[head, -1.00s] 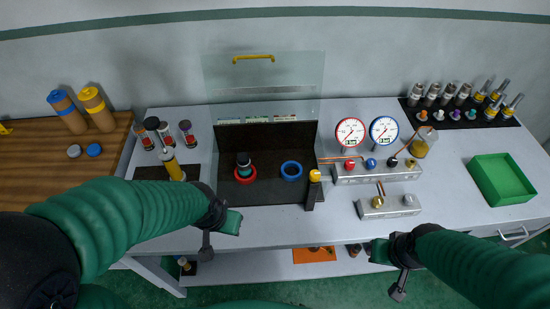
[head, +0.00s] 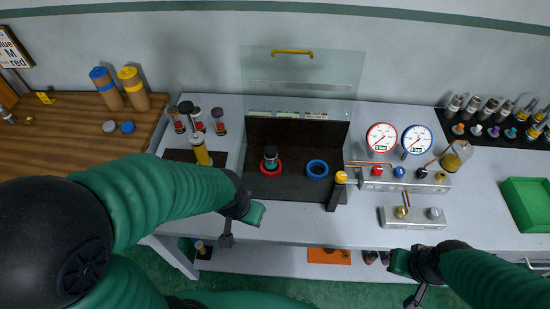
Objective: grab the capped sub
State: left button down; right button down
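A short dark cylinder with a black cap and a teal band (head: 270,157) stands upright in the red ring vise (head: 271,168) inside the dark recessed bay. I cannot tell for sure whether it is the capped sub. A yellow cylinder with a dark top (head: 200,150) stands left of the bay. My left gripper (head: 241,220) is over the table's front edge, in front of the bay and apart from these things. My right gripper (head: 407,272) is in front of the table edge, below the small valve block. Neither seems to hold anything; their finger gaps are not clear.
The blue ring vise (head: 317,169) is empty. A black post with a yellow top (head: 337,189) stands at the bay's right front corner. A raised clear shield (head: 303,85) is behind the bay. Gauges (head: 381,138), a valve manifold (head: 405,178) and a green tray (head: 527,203) are to the right.

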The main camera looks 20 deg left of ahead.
aim_at(270, 166)
jog(key=u, duration=1.45)
jog(key=l+u, duration=0.75)
jog(key=l, duration=0.1)
